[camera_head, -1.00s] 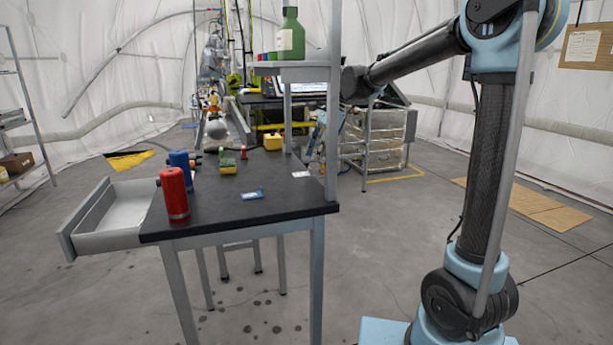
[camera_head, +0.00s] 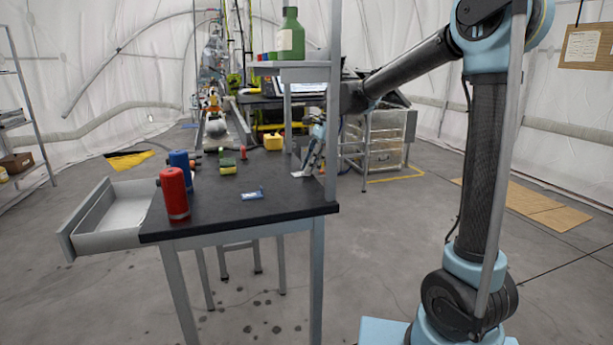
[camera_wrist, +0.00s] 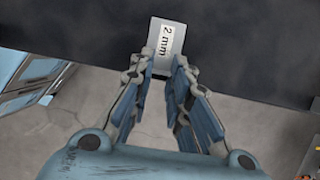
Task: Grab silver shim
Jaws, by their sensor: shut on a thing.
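The silver shim (camera_wrist: 164,45) is a small flat plate with a white label reading "2 mm", seen at the top middle of the wrist view. In the head view the shim (camera_head: 298,174) lies at the right edge of the dark tabletop. My gripper (camera_wrist: 163,65) is shut on its near end, one finger on each side. In the head view my gripper (camera_head: 305,170) reaches down to the table edge beside the shelf post. The far end of the shim, with its label, stays visible beyond the fingertips.
A shelf post (camera_head: 332,110) rises close to my gripper. An open drawer (camera_head: 75,240) juts out left.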

